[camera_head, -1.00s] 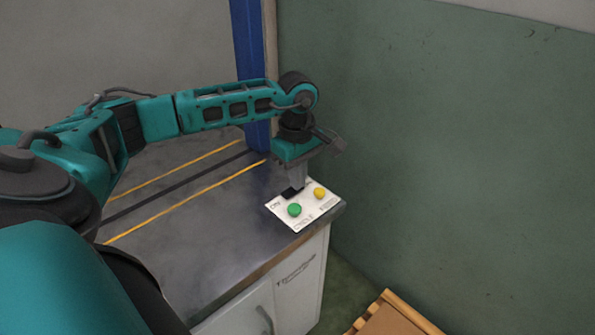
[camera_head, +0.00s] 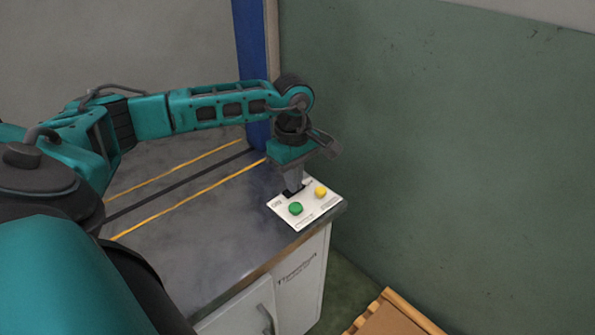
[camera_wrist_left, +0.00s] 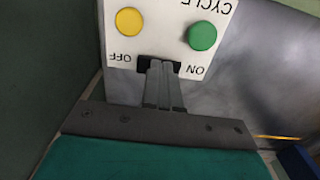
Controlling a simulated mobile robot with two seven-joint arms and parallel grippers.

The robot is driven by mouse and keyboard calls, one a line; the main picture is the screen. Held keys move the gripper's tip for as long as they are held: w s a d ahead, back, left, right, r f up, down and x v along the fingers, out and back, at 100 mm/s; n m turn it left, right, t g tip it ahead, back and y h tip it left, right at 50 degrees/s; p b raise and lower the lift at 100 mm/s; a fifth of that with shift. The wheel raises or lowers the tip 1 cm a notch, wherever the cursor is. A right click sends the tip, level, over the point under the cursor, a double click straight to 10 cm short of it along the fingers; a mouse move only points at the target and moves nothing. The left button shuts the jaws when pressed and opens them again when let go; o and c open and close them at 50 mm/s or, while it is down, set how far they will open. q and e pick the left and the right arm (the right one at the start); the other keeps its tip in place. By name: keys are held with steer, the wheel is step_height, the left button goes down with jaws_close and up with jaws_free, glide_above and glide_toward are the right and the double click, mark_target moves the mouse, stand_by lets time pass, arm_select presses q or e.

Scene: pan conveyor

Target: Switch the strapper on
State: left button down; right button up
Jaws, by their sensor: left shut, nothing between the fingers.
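The strapper's white control panel (camera_head: 300,215) lies on the dark counter top near its right corner. It has a green button (camera_head: 296,209), a yellow button (camera_head: 320,192) and a black switch (camera_head: 289,193). In the left wrist view the switch (camera_wrist_left: 174,64) sits between the printed words ON, on the right, and OFF, on the left. My left gripper (camera_head: 293,188) points down, shut and empty, with its fingertips (camera_wrist_left: 158,66) at the switch and covering part of it. I cannot tell whether they touch it or which way it is set. My right gripper is not in view.
The counter (camera_head: 190,235) has yellow lines and a dark strip. A blue post (camera_head: 249,60) stands behind my left wrist, and a green wall (camera_head: 430,130) rises to the right. A wooden pallet-like piece (camera_head: 395,315) is at the lower right. The counter's front area is clear.

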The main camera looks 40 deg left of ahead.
arm_select(q)
steer(key=shift+r, duration=0.15)
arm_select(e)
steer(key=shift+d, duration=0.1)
arm_select(q)
step_height(320, 180, up, 5)
steer(key=p, duration=0.3)
steer(key=shift+f+p, duration=0.2)
steer(key=shift+p, duration=0.2)
step_height(320, 180, up, 9)
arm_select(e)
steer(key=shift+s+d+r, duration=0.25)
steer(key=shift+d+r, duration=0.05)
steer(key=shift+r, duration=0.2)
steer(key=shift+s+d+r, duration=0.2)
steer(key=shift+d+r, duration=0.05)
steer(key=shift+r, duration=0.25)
arm_select(q)
steer(key=shift+r, duration=0.1)
